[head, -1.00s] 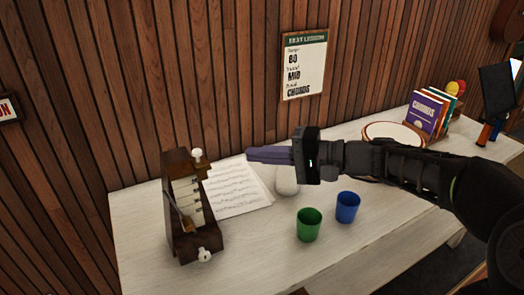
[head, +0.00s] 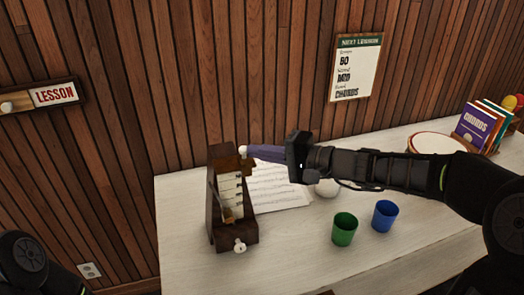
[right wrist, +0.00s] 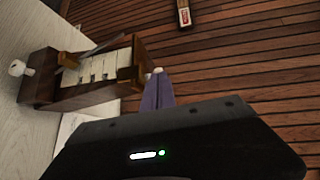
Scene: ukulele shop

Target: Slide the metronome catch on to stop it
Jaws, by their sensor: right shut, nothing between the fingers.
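The brown wooden metronome (head: 221,228) stands upright on the table's left part. Its pale scale, and the rod with its weight (head: 228,214), show at the front. A white knob (head: 243,149) is at its upper right and another white knob (head: 239,245) low on its front. My right gripper (head: 249,152) is shut and empty, its purple fingers pointing left at the upper knob. In the right wrist view the metronome (right wrist: 85,97) appears sideways, and the fingertips (right wrist: 158,78) are right by the upper knob (right wrist: 157,70). I cannot tell whether they touch. My left gripper is out of view.
A green cup (head: 344,230) and a blue cup (head: 384,216) stand in front of my right forearm. Sheet music (head: 280,190) lies behind the metronome, with a white rounded object (head: 327,188) beside it. The wooden wall (head: 190,85) is close behind the table.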

